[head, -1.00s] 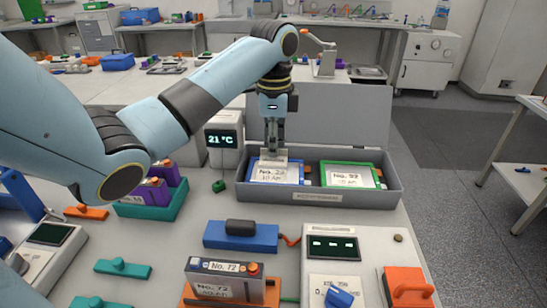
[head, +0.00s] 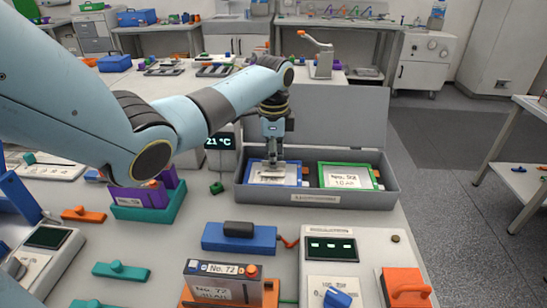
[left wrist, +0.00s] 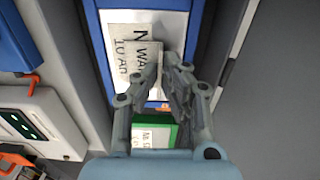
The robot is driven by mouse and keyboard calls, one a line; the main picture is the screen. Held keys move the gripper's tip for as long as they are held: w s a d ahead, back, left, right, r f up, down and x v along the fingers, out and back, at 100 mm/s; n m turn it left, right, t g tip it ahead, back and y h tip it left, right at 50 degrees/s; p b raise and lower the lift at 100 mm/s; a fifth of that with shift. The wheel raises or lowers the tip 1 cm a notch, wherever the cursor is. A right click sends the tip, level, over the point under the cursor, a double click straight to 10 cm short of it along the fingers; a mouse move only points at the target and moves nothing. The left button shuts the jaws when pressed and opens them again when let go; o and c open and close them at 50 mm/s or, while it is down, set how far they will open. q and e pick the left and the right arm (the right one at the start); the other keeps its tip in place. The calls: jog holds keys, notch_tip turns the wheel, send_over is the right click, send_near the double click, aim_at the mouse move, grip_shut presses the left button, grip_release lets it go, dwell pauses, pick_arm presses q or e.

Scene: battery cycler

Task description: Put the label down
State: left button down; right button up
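My left gripper (head: 272,178) is low over the blue-framed pouch (head: 292,174) in the left half of the grey box (head: 319,197). In the left wrist view its fingers (left wrist: 164,65) are close together, with a small pale label (left wrist: 144,58) at the tips. The label's print begins "WA"; the fingers hide part of it. It overlaps the white face of the blue-framed pouch (left wrist: 163,20), partly covering the print there. I cannot tell whether it touches that face. My right gripper is in neither view.
A green-framed pouch (head: 346,175) lies in the box's right half, and the raised lid (head: 345,115) stands behind. A 21 °C display (head: 219,142) is left of the box. A blue block (head: 240,237) and a panel with a dark screen (head: 331,248) stand in front.

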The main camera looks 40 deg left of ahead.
pick_arm(q)
jog(key=c, duration=1.5)
grip_release()
jog(key=shift+f, duration=0.1)
notch_tip(320, 180, up, 12)
jog(key=shift+r+b, duration=0.15)
jog(key=shift+b, duration=0.2)
